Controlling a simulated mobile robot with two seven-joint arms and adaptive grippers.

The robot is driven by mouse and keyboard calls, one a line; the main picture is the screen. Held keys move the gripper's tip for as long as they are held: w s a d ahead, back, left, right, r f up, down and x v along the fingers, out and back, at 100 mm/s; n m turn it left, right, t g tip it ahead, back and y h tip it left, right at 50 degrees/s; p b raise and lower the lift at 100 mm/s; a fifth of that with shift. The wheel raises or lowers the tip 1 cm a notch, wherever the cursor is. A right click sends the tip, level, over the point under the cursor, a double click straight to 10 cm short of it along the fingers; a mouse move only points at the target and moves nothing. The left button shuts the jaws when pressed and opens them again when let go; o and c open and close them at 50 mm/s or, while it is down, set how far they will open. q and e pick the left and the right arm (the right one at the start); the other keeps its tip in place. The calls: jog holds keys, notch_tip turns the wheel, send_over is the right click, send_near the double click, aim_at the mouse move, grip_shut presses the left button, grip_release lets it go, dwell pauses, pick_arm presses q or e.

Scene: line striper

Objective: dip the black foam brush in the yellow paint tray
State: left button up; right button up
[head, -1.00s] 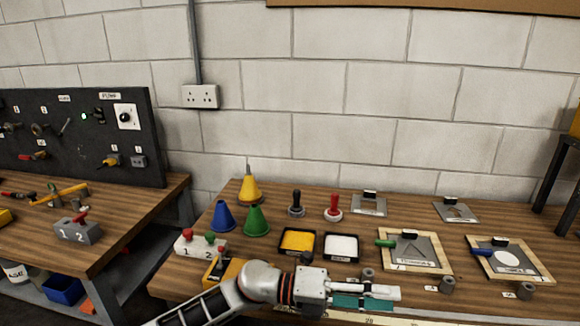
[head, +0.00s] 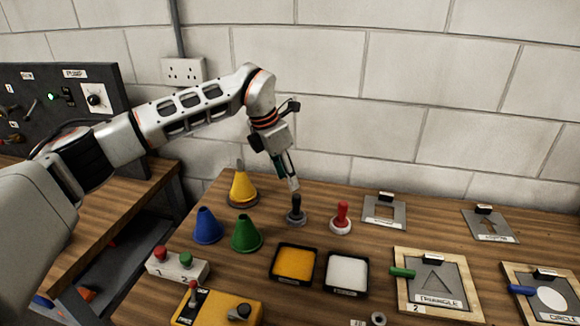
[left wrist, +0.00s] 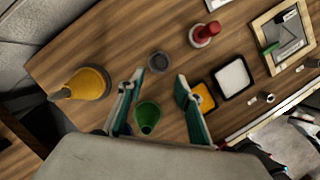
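The black foam brush (head: 296,206) stands upright on a round grey base on the bench, black handle up. In the left wrist view it (left wrist: 159,62) is seen from above, just beyond and between the fingertips. My left gripper (head: 292,184) points down over the handle; whether it touches is unclear. The left wrist view shows its fingers (left wrist: 160,76) spread apart, with nothing held. The yellow paint tray (head: 294,264) is a black-rimmed square, nearer the front; in the left wrist view a finger partly hides it (left wrist: 205,97). My right gripper is not in view.
A red-handled brush (head: 341,218) stands right of the black one. The white paint tray (head: 346,272) adjoins the yellow one. Blue (head: 207,225), green (head: 246,232) and yellow (head: 242,188) cones stand left. The stencil board marked triangle (head: 437,280) lies right.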

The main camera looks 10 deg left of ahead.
aim_at(294, 197)
pick_arm(q)
jog(key=b+x, duration=0.4)
jog(key=x, duration=0.2)
jog(key=shift+s+f, duration=0.15)
jog(key=shift+f, duration=0.1)
jog(key=shift+b+x, duration=0.35)
jog(key=shift+x, duration=0.7)
jog(key=shift+w+d+f, duration=0.2)
jog(key=shift+f, duration=0.35)
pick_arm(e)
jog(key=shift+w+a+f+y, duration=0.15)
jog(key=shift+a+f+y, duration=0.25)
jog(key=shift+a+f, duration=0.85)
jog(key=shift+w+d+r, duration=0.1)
pick_arm(q)
jog(key=c, duration=0.9)
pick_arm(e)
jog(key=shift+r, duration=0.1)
